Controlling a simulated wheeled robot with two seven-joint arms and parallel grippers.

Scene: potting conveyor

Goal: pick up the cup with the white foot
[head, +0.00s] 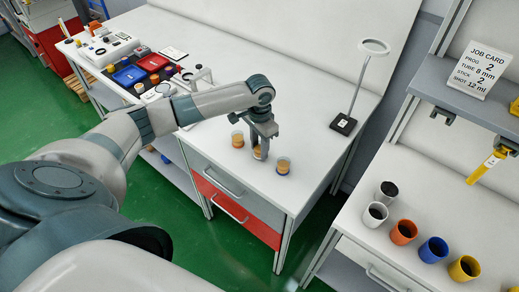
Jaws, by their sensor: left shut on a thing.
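Three small clear cups with orange-brown contents stand in a slanting row on the white bench. The left cup (237,139) has an orange-looking base. The right cup (283,166) has a blue foot. The middle cup (258,153) has a pale base that looks white, though it is small in the picture. My left gripper (261,147) points down from above and is shut on the middle cup, with its fingers hiding part of it. I cannot tell whether this cup is clear of the bench. My right gripper is not in view.
A magnifier lamp (343,124) stands right of the cups. Trays and tools, including a red tray (152,62), fill the bench's far left. Several coloured pots, one blue (433,250), stand on the right bench under a shelf with a job card (477,69).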

